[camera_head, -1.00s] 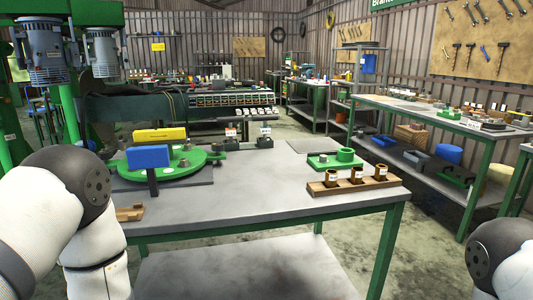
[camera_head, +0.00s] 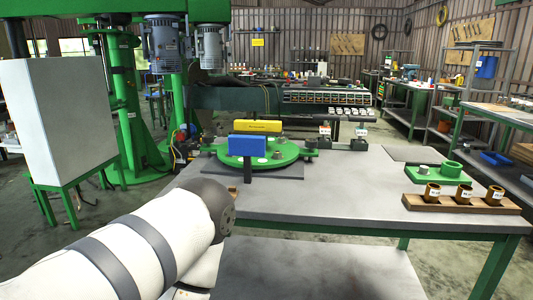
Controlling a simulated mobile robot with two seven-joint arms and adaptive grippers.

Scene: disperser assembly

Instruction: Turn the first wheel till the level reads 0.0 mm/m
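A round green plate (camera_head: 290,152) lies on a dark base on the grey table. A yellow bar (camera_head: 257,126), which looks like the level, sits at its back; no reading is legible. A blue block (camera_head: 246,146) on a dark post stands in front and hides part of the plate. Small grey knobs or bolts sit around the plate, such as one at its right side (camera_head: 311,143); I cannot tell which is the first wheel. My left arm comes in at the bottom, in front of the plate and apart from it; its gripper is not visible. My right gripper is out of view.
A wooden block (camera_head: 490,207) with brown cylinders and a green fixture (camera_head: 432,174) sit on the table's right. A white panel (camera_head: 62,120) on a green stand is at left. The table's front middle (camera_head: 330,205) is clear.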

